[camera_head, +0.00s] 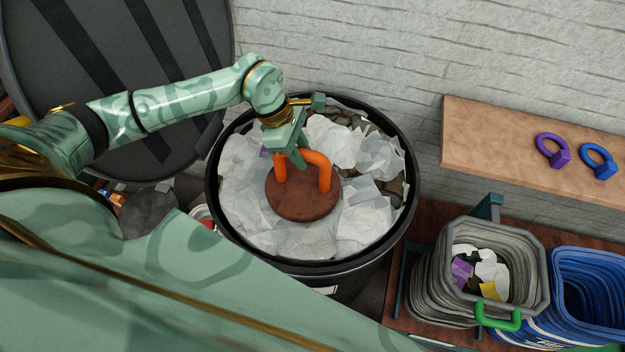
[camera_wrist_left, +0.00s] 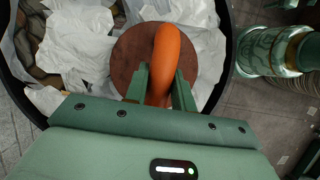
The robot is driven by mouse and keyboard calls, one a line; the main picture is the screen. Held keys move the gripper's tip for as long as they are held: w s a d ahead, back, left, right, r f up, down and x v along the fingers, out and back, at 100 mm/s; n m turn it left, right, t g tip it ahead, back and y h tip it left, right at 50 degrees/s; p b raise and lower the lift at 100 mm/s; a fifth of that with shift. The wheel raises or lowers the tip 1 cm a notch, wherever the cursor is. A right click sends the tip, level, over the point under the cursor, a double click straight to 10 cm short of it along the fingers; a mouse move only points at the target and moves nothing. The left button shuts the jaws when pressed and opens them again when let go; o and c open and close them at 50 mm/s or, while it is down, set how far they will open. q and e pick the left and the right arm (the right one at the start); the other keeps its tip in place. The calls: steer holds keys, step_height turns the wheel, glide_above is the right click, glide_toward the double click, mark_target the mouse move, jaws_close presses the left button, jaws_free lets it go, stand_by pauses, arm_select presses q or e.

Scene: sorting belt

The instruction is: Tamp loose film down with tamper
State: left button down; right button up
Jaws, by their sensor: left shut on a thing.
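The tamper has a round brown disc (camera_head: 304,197) and an orange arched handle (camera_head: 324,172). Its disc lies over loose white film (camera_head: 250,200) inside a round black bin (camera_head: 412,200). My left gripper (camera_head: 283,158) is shut on the handle's left part. In the left wrist view the gripper (camera_wrist_left: 160,82) has its two fingers on either side of the orange handle (camera_wrist_left: 166,50), with the brown disc (camera_wrist_left: 126,65) beyond. Crumpled film surrounds the disc; whether the disc presses on it cannot be told. My right gripper does not show.
A grey bin (camera_head: 540,268) with scraps and a green handle (camera_head: 498,318) stands at the right, next to a blue bin (camera_head: 590,260). A wooden shelf (camera_head: 480,150) holds a purple ring (camera_head: 551,150) and a blue ring (camera_head: 599,161). A large dark lid (camera_head: 60,50) leans at the back left.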

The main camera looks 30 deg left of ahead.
arm_select(q)
steer(key=shift+s+f+b, duration=0.2)
steer(key=shift+f+b, duration=1.8)
steer(key=shift+f, duration=1)
steer(key=shift+w+r+p, duration=0.15)
steer(key=shift+r+p, duration=1.65)
steer(key=shift+r, duration=0.7)
